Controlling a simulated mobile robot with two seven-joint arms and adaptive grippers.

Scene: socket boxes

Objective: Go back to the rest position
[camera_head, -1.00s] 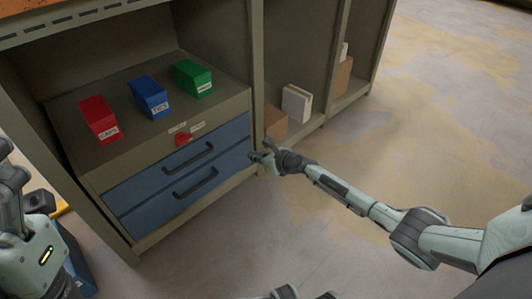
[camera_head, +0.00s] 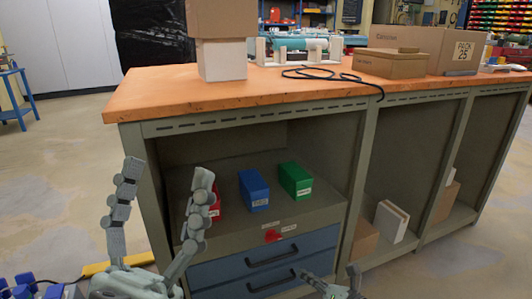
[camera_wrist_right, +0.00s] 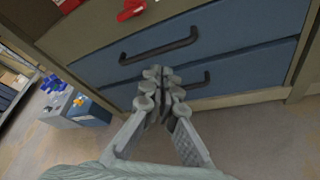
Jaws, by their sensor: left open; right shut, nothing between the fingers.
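My left gripper (camera_head: 168,167) is open and empty, its two fingers spread upward in front of the cabinet's left side. My right gripper (camera_head: 332,283) is at the bottom edge of the head view, partly cut off. In the right wrist view my right gripper (camera_wrist_right: 162,76) is shut with nothing in it. Its fingertips appear in front of the blue drawers (camera_wrist_right: 225,45), overlapping the lower drawer; whether they touch it cannot be told. Both drawers (camera_head: 310,240) look closed.
Blue (camera_head: 254,190), green (camera_head: 296,180) and partly hidden red (camera_head: 215,208) boxes stand on the cabinet shelf. The orange worktop (camera_head: 200,95) holds cartons (camera_head: 392,63) and a black cable. Floor at right (camera_head: 490,265) is clear.

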